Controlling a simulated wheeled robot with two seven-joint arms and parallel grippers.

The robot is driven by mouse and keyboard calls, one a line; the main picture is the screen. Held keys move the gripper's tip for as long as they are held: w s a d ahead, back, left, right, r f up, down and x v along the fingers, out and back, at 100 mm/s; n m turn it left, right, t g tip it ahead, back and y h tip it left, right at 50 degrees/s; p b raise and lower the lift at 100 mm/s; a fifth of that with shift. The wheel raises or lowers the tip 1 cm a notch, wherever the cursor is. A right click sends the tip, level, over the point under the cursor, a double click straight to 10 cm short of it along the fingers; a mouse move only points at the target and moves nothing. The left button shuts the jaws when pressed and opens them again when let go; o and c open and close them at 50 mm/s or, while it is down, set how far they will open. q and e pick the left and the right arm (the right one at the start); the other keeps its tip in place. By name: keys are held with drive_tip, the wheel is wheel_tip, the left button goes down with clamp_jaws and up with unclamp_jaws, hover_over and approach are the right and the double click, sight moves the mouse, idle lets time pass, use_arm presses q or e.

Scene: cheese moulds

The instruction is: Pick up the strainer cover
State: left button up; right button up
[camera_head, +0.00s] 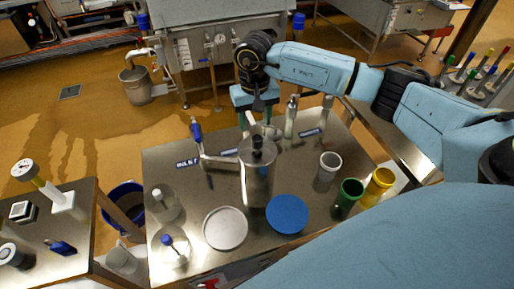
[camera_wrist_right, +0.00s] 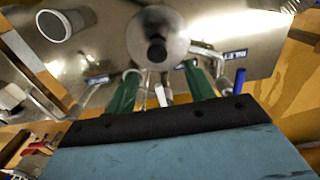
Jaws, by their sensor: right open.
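A shiny metal cylinder (camera_head: 258,183) stands upright on the steel table, with a black knob (camera_head: 257,142) on top. In the right wrist view its round metal top (camera_wrist_right: 138,32) and black knob (camera_wrist_right: 157,50) show just beyond the fingertips. I cannot tell for certain which part is the strainer cover; the knobbed metal top is the likeliest. My right gripper (camera_head: 262,126) is behind the cylinder in the head view, pointing down and partly hidden by it. In the right wrist view my right gripper (camera_wrist_right: 162,88) has its green fingers apart with no thing held. My left gripper is out of view.
The steel table (camera_head: 310,242) also holds a white disc (camera_head: 225,229), a blue disc (camera_head: 287,214), and white (camera_head: 328,168), green (camera_head: 347,195) and yellow (camera_head: 378,184) cups to the right.

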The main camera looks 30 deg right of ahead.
sight(257, 137)
drive_tip(key=shift+f, duration=0.9)
drive_tip(key=f, duration=0.1)
drive_tip(key=f+p, duration=0.1)
drive_tip(key=f, duration=0.1)
drive_tip(key=f+p, duration=0.1)
drive_tip(key=shift+s+d+f, duration=0.15)
drive_tip(key=shift+s+f, duration=0.2)
drive_tip(key=shift+f, duration=0.35)
drive_tip(key=shift+c, duration=0.4)
clamp_jaws()
